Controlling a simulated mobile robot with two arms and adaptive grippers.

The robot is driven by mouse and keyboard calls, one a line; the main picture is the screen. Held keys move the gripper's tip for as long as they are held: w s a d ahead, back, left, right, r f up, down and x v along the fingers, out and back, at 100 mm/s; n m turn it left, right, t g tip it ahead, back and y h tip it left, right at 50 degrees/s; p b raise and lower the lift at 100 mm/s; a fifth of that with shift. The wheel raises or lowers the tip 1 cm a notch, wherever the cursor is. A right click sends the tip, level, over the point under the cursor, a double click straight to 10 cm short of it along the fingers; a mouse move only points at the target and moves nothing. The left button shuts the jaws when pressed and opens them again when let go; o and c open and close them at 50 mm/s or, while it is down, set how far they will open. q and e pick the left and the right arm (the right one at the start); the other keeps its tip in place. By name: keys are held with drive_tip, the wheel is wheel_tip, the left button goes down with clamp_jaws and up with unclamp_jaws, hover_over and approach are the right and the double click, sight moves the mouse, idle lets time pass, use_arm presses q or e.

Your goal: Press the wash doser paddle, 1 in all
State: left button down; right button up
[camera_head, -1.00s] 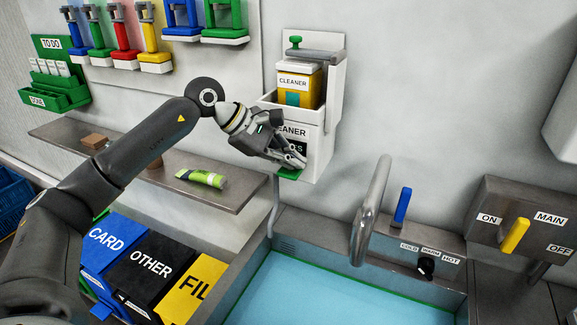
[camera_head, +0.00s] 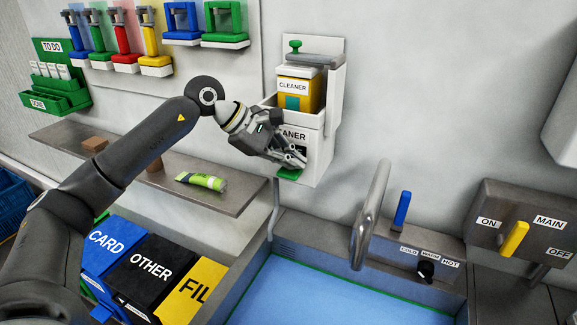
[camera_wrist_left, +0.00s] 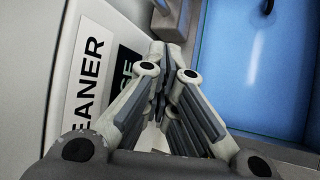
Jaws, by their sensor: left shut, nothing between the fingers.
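The wash doser (camera_head: 318,145) is a white wall unit with a yellow CLEANER pack (camera_head: 298,90) in its top. Its green paddle (camera_head: 288,175) shows at the bottom, partly hidden by my gripper. My left gripper (camera_head: 298,160) is shut and empty, in front of the doser's lower front just above the paddle. I cannot tell whether it touches the paddle. In the left wrist view the shut fingers (camera_wrist_left: 160,75) lie beside the doser's labelled front (camera_wrist_left: 70,80). The paddle is not clear there. My right gripper is not in view.
The sink (camera_head: 290,290) with blue contents is below right, with a curved tap (camera_head: 370,215) and blue lever (camera_head: 401,208). A shelf (camera_head: 235,202) holding a green tube (camera_head: 202,182) is left. Below it are CARD, OTHER and yellow bins (camera_head: 150,268). A MAIN switch (camera_head: 513,238) is at right.

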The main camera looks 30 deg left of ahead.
sight(290, 172)
use_arm(q)
drive_tip(key=shift+r+p, duration=0.3)
drive_tip(key=shift+r, duration=0.45)
drive_tip(key=shift+r, duration=0.1)
wheel_tip(290, 172, up, 6)
drive_tip(key=p, duration=0.3)
drive_tip(key=shift+p, duration=0.4)
idle(0.3)
